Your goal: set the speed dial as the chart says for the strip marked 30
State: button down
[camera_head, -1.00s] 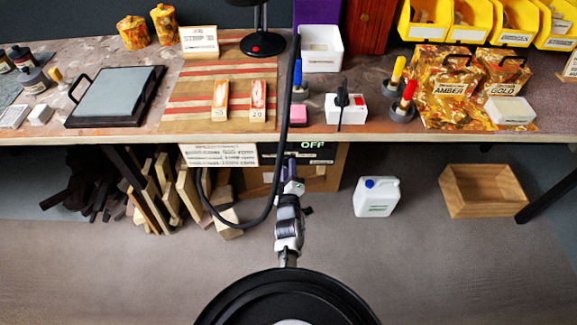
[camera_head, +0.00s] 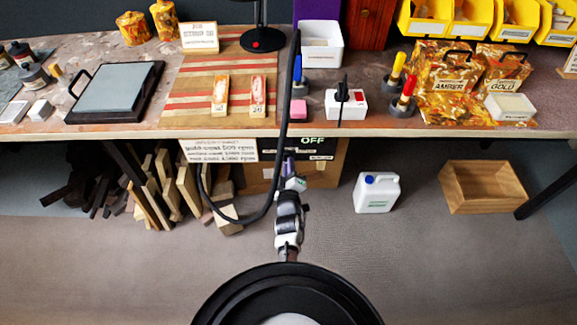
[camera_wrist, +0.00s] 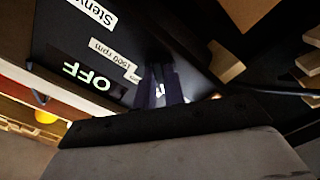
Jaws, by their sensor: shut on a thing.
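My gripper (camera_head: 289,167) is at the black control panel (camera_head: 318,149) under the bench front, its fingers shut on the speed dial, which they mostly hide. In the wrist view the purple fingers (camera_wrist: 160,88) meet the panel (camera_wrist: 62,28) beside an OFF label (camera_wrist: 87,76) and a 1500 rpm label (camera_wrist: 110,52). Another label near the fingertips is partly covered. I cannot read the dial's setting. The white chart (camera_head: 219,150) hangs left of the panel; its rpm lines are blurred. Two wooden strips (camera_head: 220,95) (camera_head: 258,95) lie on the bench, behind which a job card (camera_head: 199,37) stands.
A black cable (camera_head: 284,130) loops past my arm. Wood offcuts (camera_head: 187,190) lean under the bench on the left. A white jug (camera_head: 377,194) and an open wooden crate (camera_head: 484,188) stand on the floor at right. The floor before the bench is clear.

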jog(key=shift+w+r+m, duration=0.1)
jog(key=shift+m, duration=4.8)
jog(key=c, duration=1.5)
grip_release()
jog(key=shift+s, duration=0.2)
